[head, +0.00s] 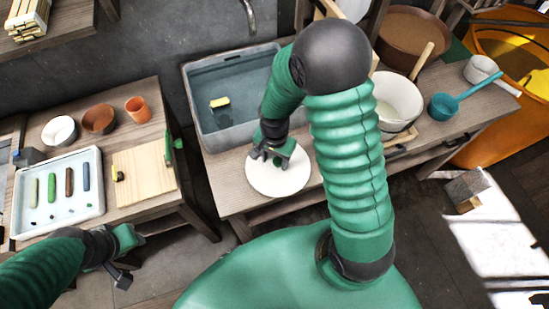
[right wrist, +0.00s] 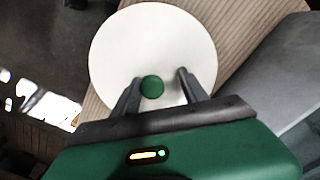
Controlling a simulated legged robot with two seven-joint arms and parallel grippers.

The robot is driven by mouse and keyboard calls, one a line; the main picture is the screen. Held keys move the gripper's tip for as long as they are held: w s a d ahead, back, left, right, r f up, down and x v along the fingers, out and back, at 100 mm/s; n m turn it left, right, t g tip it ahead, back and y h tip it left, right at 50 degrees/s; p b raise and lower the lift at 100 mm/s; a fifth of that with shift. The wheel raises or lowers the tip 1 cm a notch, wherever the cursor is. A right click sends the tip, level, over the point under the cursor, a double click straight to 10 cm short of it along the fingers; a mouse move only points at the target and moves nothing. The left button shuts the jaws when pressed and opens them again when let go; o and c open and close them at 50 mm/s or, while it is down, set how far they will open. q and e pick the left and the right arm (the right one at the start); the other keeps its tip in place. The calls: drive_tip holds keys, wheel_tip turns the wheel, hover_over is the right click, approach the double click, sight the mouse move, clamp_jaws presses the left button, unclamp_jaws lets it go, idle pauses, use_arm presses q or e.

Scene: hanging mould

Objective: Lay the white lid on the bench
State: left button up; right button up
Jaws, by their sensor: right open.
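The white lid (head: 283,183) is a round disc lying on the wooden bench (head: 232,187), in front of the grey water tub. In the right wrist view the lid (right wrist: 150,45) shows a green knob (right wrist: 152,87) on its top. My right gripper (head: 272,157) is over the lid. In the right wrist view its two fingers (right wrist: 154,90) are open, one on each side of the knob with gaps between. My left gripper (head: 125,258) is low at the left, off the front of the left table; its jaw state is unclear.
A grey tub (head: 205,125) of water with a yellow block stands behind the lid. A white bucket (head: 396,105) and a teal dipper (head: 443,106) stand to the right. The left table holds a white tray (head: 88,210) of coloured sticks and a wooden board (head: 146,174).

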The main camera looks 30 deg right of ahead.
sight(274, 160)
drive_tip(key=shift+a, duration=0.1)
wheel_tip(274, 160, up, 12)
drive_tip(key=p, duration=0.1)
drive_tip(key=s+a+n+t, duration=0.2)
drive_tip(key=s+a+n, duration=0.2)
drive_tip(key=n, duration=0.7)
drive_tip(key=shift+s+a+f+n+t, duration=0.15)
drive_tip(key=shift+s+a+n+t, duration=0.15)
drive_tip(key=shift+s+n, duration=0.1)
